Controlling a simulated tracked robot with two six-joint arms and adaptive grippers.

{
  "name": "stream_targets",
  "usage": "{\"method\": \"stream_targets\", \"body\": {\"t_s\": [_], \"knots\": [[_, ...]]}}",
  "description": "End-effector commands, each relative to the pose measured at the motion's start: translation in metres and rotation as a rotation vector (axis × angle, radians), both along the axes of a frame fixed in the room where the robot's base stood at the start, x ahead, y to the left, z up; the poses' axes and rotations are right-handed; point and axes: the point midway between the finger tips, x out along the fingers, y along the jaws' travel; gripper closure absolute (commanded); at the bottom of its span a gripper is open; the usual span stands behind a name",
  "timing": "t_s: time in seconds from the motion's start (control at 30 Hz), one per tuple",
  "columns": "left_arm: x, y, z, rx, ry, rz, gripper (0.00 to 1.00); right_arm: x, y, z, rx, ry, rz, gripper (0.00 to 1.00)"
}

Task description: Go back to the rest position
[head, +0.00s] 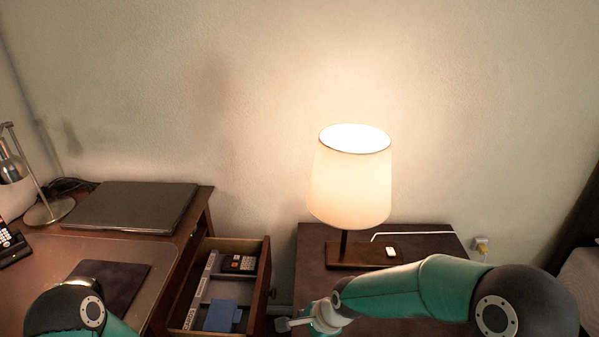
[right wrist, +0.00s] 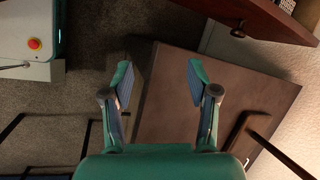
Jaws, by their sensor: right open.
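My right gripper (head: 298,322) hangs at the front left corner of the small side table (head: 312,243), beside the open drawer (head: 262,262). In the right wrist view the same gripper (right wrist: 160,80) has its two fingers spread apart with nothing between them. The side table's top (right wrist: 190,119) and the grey carpet (right wrist: 90,100) lie below it. My left arm shows only as a teal and black part at the bottom left of the head view. Its gripper is out of the picture.
A lit lamp (head: 350,185) stands on the side table near a small white object (head: 391,252). The open drawer holds a calculator (head: 240,263) and a blue item (head: 221,315). The desk bears a closed laptop (head: 131,206), a dark pad (head: 108,283) and a desk lamp (head: 49,211).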

Motion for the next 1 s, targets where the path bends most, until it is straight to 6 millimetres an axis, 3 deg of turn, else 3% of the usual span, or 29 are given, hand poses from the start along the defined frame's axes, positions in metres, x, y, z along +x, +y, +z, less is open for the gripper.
{"method": "stream_targets", "body": {"t_s": [0.17, 0.4, 0.6, 0.8, 0.87, 1.0], "knots": [[0.0, 0.0, 0.0, 0.0, 0.0, 0.0, 0.47, -0.03, -0.03, -0.052, -0.047, -0.029, 0.18, 0.41], [0.0, 0.0, 0.0, 0.0, 0.0, 0.0, 0.47, -0.109, -0.078, -0.127, -0.116, -0.109, 0.56, 0.41], [0.0, 0.0, 0.0, 0.0, 0.0, 0.0, 0.47, -0.167, -0.101, -0.155, -0.149, -0.172, 0.811, 0.41], [0.0, 0.0, 0.0, 0.0, 0.0, 0.0, 0.47, -0.216, -0.113, -0.167, -0.167, -0.222, 1.013, 0.41], [0.0, 0.0, -0.023, 0.0, -0.001, 0.0, 0.47, -0.209, -0.112, -0.189, -0.172, -0.23, 1.01, 0.41], [0.0, 0.0, -0.044, 0.0, 0.0, 0.0, 0.47, -0.209, -0.112, -0.21, -0.172, -0.23, 1.009, 0.41]]}}
